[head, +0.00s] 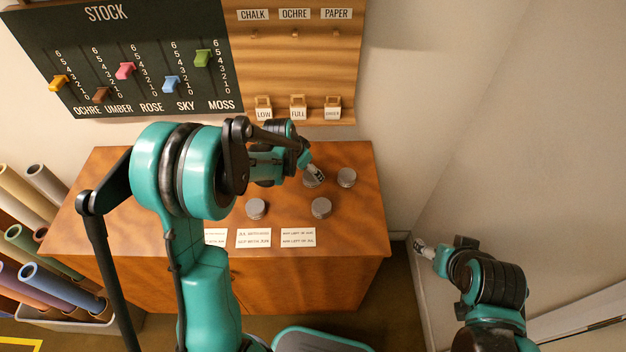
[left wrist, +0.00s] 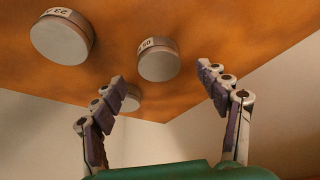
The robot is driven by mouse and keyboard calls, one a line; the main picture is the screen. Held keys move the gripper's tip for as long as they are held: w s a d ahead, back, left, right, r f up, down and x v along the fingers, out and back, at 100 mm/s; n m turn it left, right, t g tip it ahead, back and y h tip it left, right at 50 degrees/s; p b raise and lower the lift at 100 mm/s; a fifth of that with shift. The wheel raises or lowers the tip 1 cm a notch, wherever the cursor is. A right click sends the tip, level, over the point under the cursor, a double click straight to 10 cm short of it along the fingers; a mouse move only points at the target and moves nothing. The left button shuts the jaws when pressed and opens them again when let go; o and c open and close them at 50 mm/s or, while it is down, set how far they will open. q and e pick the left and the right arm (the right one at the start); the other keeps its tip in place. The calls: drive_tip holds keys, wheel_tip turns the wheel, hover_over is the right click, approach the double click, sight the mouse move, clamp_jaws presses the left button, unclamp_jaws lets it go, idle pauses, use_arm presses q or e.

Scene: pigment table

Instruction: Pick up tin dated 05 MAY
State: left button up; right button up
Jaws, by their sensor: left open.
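Several grey round tins stand on the wooden table top: one at the front left (head: 256,209), one at the front right (head: 321,208), one at the back right (head: 346,177) and one (head: 311,181) partly hidden by my left gripper (head: 318,173). In the left wrist view, a tin with a partly legible label (left wrist: 158,65) lies ahead between the open, empty fingers of my left gripper (left wrist: 168,82). Another tin (left wrist: 62,38), its label seeming to show 23, is farther left. A third (left wrist: 130,99) is partly behind a finger. I cannot read 05 MAY for sure. My right gripper (head: 424,248) is off the table's right side.
White note cards (head: 254,238) lie along the front of the table (head: 350,235). A stock board (head: 140,25) and a wooden peg panel (head: 295,65) are on the wall behind. Rolled papers (head: 50,280) stand in a bin at the left.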

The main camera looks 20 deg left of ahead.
sight(311, 176)
use_arm(q)
drive_tip(key=x, duration=0.3)
drive_tip(key=shift+w+d+f+b, duration=0.1)
drive_tip(key=shift+f+b, duration=0.1)
drive_tip(key=shift+b, duration=0.2)
drive_tip(key=shift+r, duration=0.15)
drive_tip(key=c, duration=1.3)
drive_tip(key=shift+r, duration=0.1)
